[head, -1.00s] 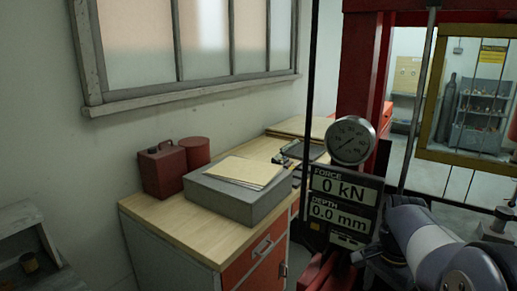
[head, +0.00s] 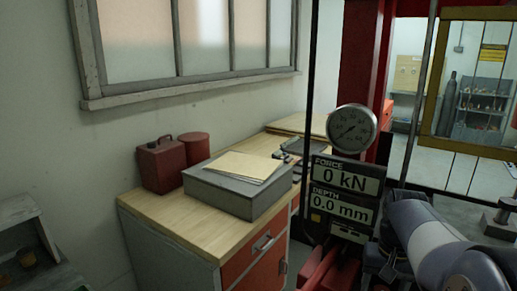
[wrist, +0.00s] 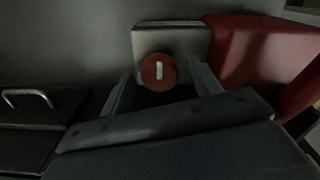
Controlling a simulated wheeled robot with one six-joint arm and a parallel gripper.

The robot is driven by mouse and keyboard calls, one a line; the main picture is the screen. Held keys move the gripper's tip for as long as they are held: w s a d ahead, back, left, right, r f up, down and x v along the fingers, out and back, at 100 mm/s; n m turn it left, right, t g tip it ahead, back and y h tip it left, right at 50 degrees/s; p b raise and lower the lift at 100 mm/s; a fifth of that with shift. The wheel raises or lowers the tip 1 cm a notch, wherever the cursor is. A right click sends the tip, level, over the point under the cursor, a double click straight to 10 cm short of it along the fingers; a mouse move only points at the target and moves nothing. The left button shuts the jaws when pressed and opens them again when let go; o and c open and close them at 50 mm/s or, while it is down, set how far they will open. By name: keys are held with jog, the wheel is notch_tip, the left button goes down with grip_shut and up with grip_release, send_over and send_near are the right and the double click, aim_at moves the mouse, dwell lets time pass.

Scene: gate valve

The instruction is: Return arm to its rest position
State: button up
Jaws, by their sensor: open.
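My arm (head: 438,245) shows at the lower right of the head view, beside the press display panel; its gripper end cannot be made out there. In the wrist view my gripper (wrist: 160,88) is open, its two grey fingers spread apart. A round red disc with a white bar (wrist: 158,72) appears between the fingertips, in front of a pale grey block (wrist: 172,38). I see no object held. Whether the fingers touch the block cannot be told in the dim light.
A display panel (head: 343,197) reading 0 kN and 0.0 mm, with a dial gauge (head: 352,128), stands close to my arm on the red press frame (head: 365,60). A wooden-topped cabinet (head: 190,232) carries a grey box (head: 235,195) and red cans (head: 160,165). A red body (wrist: 255,60) is near the gripper's right.

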jog(key=n+b, duration=0.2)
jog(key=n, duration=0.2)
jog(key=shift+f+n, duration=0.1)
jog(key=shift+n, duration=0.3)
jog(key=n+b, duration=0.2)
jog(key=n, duration=0.2)
jog(key=shift+r+n, duration=0.3)
jog(key=shift+r, duration=0.95)
jog(key=shift+a+r, duration=0.1)
